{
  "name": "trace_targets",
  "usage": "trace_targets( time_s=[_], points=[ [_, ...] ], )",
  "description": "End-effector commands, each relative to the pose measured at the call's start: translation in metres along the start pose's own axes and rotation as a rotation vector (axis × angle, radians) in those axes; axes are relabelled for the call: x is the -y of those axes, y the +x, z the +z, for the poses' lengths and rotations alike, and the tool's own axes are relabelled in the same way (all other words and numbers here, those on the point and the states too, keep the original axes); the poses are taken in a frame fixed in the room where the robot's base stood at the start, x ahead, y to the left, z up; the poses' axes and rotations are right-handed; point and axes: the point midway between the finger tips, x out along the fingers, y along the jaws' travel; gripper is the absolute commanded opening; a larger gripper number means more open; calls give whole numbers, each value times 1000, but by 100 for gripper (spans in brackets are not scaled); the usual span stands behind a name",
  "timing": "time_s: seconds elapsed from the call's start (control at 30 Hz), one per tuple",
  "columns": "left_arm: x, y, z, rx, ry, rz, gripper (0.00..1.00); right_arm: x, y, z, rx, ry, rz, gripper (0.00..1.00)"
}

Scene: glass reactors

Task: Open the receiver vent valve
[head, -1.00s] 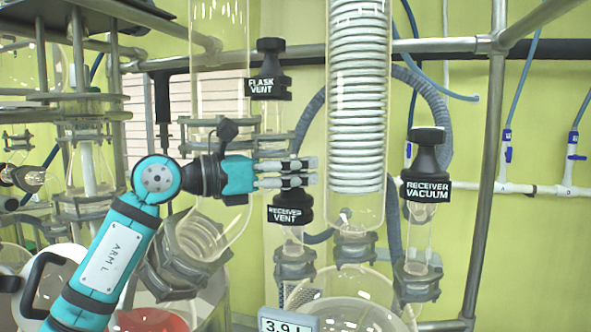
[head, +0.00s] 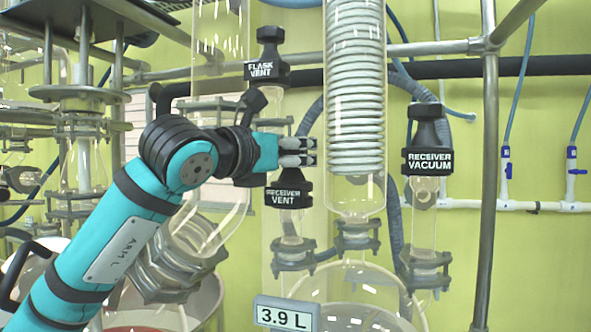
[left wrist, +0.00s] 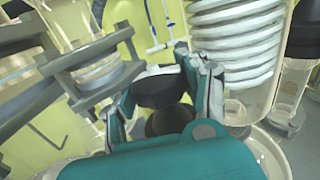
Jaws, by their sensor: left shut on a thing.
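The receiver vent valve (head: 289,194) is a black knob with a white "RECEIVER VENT" label on a glass stem, left of the coil condenser. My left gripper (head: 298,152) reaches in from the left and is shut on the top of this knob. In the left wrist view the black knob (left wrist: 160,90) sits between the two fingers of the left gripper (left wrist: 180,75). The fingers hide the knob's upper part in the head view. My right gripper is not in view.
The flask vent valve (head: 267,72) is just above my gripper. The receiver vacuum valve (head: 427,160) stands to the right. The glass condenser (head: 355,90) with its white coil is close to my fingertips. A display (head: 287,315) reads 3.9 L. A metal post (head: 488,180) stands farther right.

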Motion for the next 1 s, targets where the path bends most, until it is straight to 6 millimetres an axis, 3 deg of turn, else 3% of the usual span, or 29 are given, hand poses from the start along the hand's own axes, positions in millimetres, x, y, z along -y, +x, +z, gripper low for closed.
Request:
trace_targets(
  time_s=[0.5,0.53,0.7,1.0],
  points=[
    [1,1,-4,-11,-1,21,10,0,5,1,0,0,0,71],
    [0,1,-4,-11,-1,21,46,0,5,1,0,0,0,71],
    [0,1,-3,-8,-1,21,69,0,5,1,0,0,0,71],
    [0,1,-2,-5,-1,20,71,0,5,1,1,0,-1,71]
  ],
)
